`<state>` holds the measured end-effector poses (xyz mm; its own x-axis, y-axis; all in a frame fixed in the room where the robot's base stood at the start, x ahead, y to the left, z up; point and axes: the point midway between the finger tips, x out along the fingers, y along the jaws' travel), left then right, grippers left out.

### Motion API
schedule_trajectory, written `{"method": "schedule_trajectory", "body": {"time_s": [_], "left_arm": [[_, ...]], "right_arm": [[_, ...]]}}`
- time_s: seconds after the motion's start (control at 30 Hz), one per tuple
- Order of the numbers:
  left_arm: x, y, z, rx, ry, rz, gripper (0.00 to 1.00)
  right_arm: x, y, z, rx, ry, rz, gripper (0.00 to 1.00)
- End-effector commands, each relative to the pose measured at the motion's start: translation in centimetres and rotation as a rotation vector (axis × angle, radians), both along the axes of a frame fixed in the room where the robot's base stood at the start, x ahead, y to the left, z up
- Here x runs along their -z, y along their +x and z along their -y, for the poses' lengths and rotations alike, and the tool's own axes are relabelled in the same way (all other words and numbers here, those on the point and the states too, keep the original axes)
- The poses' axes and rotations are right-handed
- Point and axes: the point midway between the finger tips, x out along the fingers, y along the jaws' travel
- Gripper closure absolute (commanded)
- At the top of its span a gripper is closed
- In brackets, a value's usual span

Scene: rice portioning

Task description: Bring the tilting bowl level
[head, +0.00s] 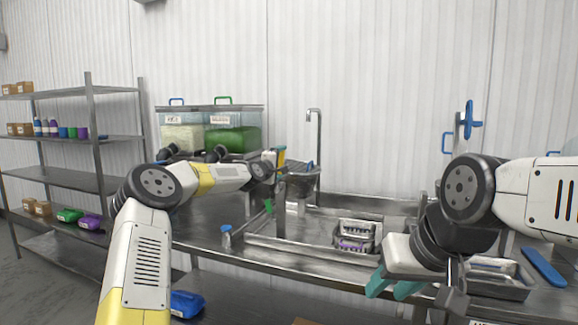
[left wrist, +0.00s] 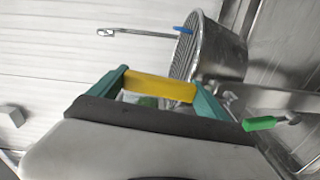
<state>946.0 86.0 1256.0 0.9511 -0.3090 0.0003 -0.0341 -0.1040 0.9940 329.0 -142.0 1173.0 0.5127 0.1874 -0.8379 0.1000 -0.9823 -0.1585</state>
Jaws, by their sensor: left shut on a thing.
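The steel bowl (head: 300,186) stands on a support at the back of the counter, just right of my left gripper (head: 277,156). In the left wrist view the bowl (left wrist: 222,55) shows a ribbed or perforated inside; that view is rolled, so I cannot tell its exact tilt. My left gripper's teal fingers (left wrist: 160,90) are shut on a yellow bar (left wrist: 155,87), close to the bowl. Whether the bar joins the bowl is hidden. My right gripper (head: 391,286) hangs empty over the counter's front right, its teal fingers apart.
A green handle (head: 268,206) sits below the bowl. A tap (head: 312,125) rises behind it. Two lidded bins (head: 232,132) stand at the back left. A small metal rack (head: 355,232) and a blue-topped shaker (head: 226,235) are on the counter. Shelving (head: 90,140) stands left.

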Motion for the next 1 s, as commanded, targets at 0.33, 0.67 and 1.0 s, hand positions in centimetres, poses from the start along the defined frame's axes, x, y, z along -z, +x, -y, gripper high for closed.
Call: {"method": "schedule_trajectory", "body": {"time_s": [0.33, 0.67, 1.0], "left_arm": [[0.1, 0.4, -1.2, 0.001, -0.110, -0.038, 0.85], [0.1, 0.5, -1.4, -0.001, -0.127, -0.043, 0.85], [0.0, 0.5, -1.4, -0.001, -0.124, -0.042, 0.00]], "right_arm": [[0.0, 0.0, 0.0, 0.000, 0.000, 0.000, 0.64], [0.0, 0.0, 0.0, 0.000, 0.000, 0.000, 0.64], [0.0, 0.0, 0.0, 0.000, 0.000, 0.000, 0.64]]}}
